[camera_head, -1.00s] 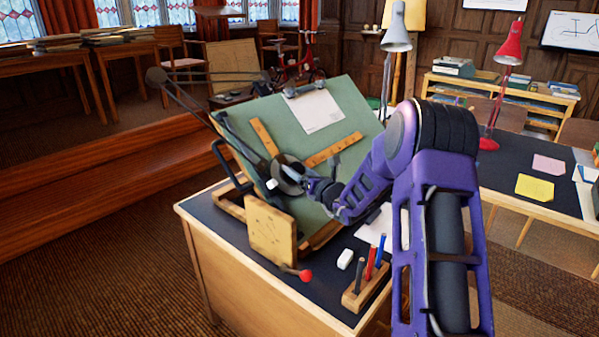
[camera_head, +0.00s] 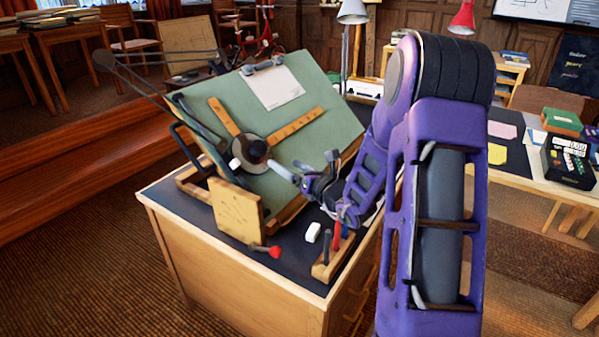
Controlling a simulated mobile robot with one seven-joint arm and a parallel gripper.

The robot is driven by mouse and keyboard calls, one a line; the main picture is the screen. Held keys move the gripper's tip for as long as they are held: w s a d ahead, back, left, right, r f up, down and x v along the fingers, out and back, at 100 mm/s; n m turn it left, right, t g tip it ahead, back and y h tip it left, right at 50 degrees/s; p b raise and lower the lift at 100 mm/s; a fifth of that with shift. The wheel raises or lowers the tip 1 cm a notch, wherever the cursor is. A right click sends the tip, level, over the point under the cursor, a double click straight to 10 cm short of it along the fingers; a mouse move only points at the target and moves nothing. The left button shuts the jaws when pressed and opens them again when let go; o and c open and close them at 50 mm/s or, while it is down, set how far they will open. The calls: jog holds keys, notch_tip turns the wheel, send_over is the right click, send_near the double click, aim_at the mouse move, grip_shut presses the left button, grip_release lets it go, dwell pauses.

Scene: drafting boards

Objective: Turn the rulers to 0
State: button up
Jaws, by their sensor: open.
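Two wooden rulers are joined at a round black head (camera_head: 251,152) on the tilted green drafting board (camera_head: 330,90). One ruler (camera_head: 224,116) points up and left, the other ruler (camera_head: 297,124) up and right; both sit slanted to the board's edges. A pale grey handle (camera_head: 283,172) sticks out from the head to the lower right. My gripper (camera_head: 311,174) is open just right of the handle's end, in front of the board's lower part. I cannot tell whether it touches the handle. Scale marks on the head are too small to read.
A wooden block panel (camera_head: 236,210) and a red-knobbed lever (camera_head: 274,252) stand at the desk's front. A white eraser (camera_head: 313,232) and a pen holder (camera_head: 325,266) are below my gripper. A paper sheet (camera_head: 273,88) is clipped to the board's top.

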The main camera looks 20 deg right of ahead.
jog(key=shift+v, duration=2.2)
jog(key=shift+a, duration=0.1)
